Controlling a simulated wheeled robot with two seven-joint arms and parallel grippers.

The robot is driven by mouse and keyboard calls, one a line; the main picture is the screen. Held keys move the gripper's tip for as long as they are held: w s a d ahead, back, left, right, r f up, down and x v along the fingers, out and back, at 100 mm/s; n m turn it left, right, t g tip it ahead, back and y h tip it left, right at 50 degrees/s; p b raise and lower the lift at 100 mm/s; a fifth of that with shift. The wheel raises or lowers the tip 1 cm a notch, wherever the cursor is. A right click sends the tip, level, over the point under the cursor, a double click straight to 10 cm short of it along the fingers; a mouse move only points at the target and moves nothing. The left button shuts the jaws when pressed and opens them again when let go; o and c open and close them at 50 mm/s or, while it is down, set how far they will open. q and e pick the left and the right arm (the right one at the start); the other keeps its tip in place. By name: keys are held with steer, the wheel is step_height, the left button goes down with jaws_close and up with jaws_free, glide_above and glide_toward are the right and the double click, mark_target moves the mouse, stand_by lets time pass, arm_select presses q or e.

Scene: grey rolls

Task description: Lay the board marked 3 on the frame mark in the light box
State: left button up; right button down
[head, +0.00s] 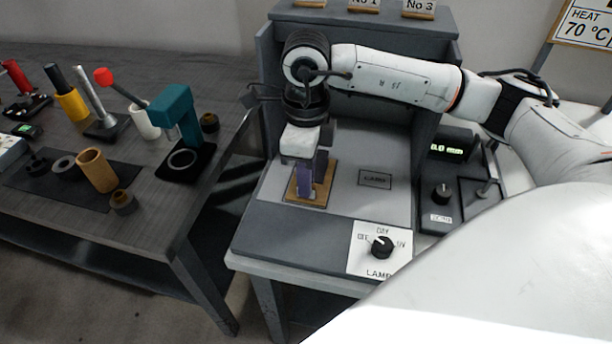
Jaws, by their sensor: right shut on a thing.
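My right gripper (305,172) is inside the light box (346,150), pointing down. It is shut on a tan board (322,195) with a purple part, low over or on the box floor at the left; I cannot tell if the board touches the floor. The gripper covers much of the board, and I cannot read a number on it. A label outlined on the floor (375,180) lies to the right of the board. My left gripper is not in view.
Labels No 1 (365,5) and No 3 (418,9) sit on top of the box. A lamp dial (382,246) is at the front edge. A meter (449,149) stands to the right. The dark table (60,215) at left holds several tools and rolls.

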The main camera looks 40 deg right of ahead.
steer(key=shift+f, duration=0.1)
steer(key=c, duration=1.8)
jaws_free()
step_height(320, 180, up, 12)
steer(key=shift+r, duration=0.2)
